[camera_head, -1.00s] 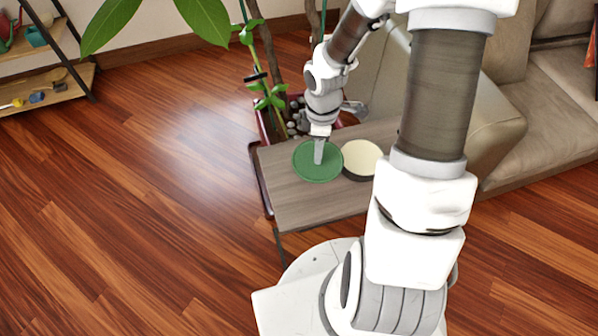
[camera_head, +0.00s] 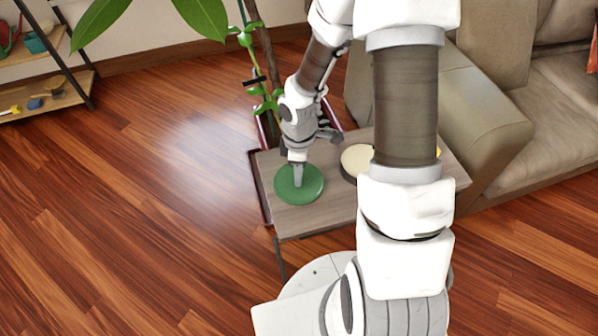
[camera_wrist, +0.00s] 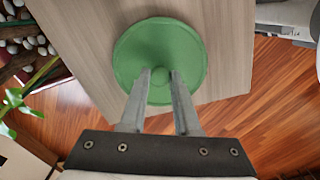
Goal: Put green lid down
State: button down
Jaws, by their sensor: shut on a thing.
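The green lid (camera_head: 312,187) is a round disc at the left end of the small wooden side table (camera_head: 330,215). My gripper (camera_head: 298,180) points down at the lid's middle and is shut on its knob. In the wrist view the green lid (camera_wrist: 130,58) lies flat below the fingers, with a small round knob between the fingertips (camera_wrist: 159,76). It appears on or just above the tabletop; I cannot tell whether it touches. A round cream-topped container (camera_head: 354,160) stands to the right of the lid, partly hidden by my arm.
A potted plant (camera_head: 262,105) stands behind the table's left end. A beige sofa (camera_head: 485,120) is at the right. A shelf (camera_head: 45,95) stands at the far left. Bare tabletop lies in front of and between lid and container.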

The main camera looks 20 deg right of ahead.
jog(key=shift+f, duration=0.2)
jog(key=c, duration=0.6)
grip_release()
jog(key=shift+c, duration=0.2)
jog(key=shift+r, duration=0.15)
notch_tip(320, 180, up, 12)
jog(key=p, duration=0.5)
